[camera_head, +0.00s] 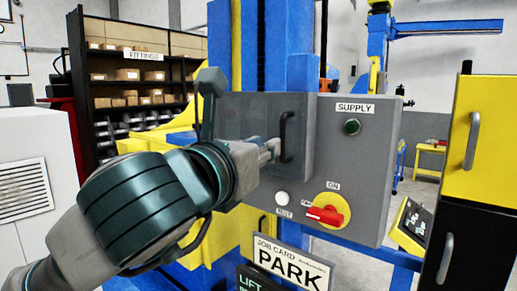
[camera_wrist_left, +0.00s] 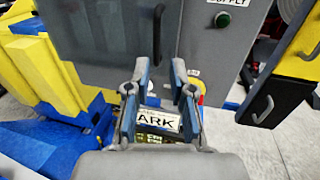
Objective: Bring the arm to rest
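My left arm comes in from the left in the head view. Its gripper (camera_head: 272,149) is at the black handle (camera_head: 288,137) of a grey panel cover (camera_head: 250,108). In the left wrist view the gripper (camera_wrist_left: 159,75) has its two fingers apart with nothing held between them. The handle (camera_wrist_left: 157,35) shows just beyond the fingertips; I cannot tell whether they touch it. A job card (camera_head: 290,264) below the control box reads PARK. My right gripper is not in view.
The grey control box (camera_head: 375,130) carries a green SUPPLY lamp (camera_head: 352,127), a white TEST button (camera_head: 282,198) and a red rotary switch (camera_head: 326,215) on yellow. A yellow and black cabinet (camera_head: 484,130) stands right. Shelves of boxes (camera_head: 120,75) stand behind left.

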